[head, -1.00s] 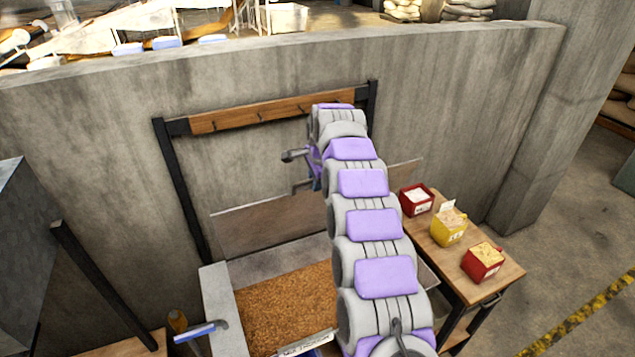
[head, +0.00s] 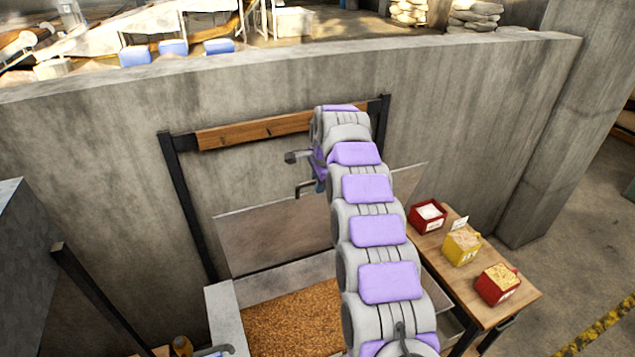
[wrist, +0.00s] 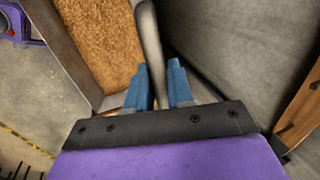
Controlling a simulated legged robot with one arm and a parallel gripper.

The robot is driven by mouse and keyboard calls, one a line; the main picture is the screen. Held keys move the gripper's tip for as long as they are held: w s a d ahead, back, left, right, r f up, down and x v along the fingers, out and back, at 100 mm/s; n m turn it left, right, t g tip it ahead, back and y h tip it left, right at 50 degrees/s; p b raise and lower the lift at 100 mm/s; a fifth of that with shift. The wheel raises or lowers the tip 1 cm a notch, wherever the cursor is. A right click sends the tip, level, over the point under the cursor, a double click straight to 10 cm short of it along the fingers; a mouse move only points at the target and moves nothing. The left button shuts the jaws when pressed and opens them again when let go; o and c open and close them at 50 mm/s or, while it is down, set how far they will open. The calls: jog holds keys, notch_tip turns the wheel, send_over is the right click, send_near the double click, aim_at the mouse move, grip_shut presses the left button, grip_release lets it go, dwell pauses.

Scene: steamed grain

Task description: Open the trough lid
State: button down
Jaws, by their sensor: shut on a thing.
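The trough lid (head: 265,235) is a grey panel standing raised along the back of the trough (head: 224,315), near the concrete wall. Brown grain (head: 290,325) shows in the open trough, and also in the wrist view (wrist: 105,40). My gripper's blue fingers (wrist: 158,68) are shut on a grey bar-like part (wrist: 148,30), which looks like the lid's handle or edge; I cannot tell which. In the head view my arm hides most of the gripper and part of the lid.
A wooden table (head: 455,285) at right holds a red box (head: 427,216), a yellow box (head: 461,247) and another red box (head: 497,284). A wooden peg rail (head: 250,132) on a black frame is close behind the lid. The concrete wall (head: 470,110) limits room at the back.

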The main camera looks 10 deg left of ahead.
jog(key=c, duration=1.2)
grip_release()
jog(key=shift+w+d+f, duration=0.1)
jog(key=shift+r, duration=0.2)
jog(key=p+v, duration=0.3)
jog(key=v, duration=1.4)
jog(key=shift+w, duration=0.1)
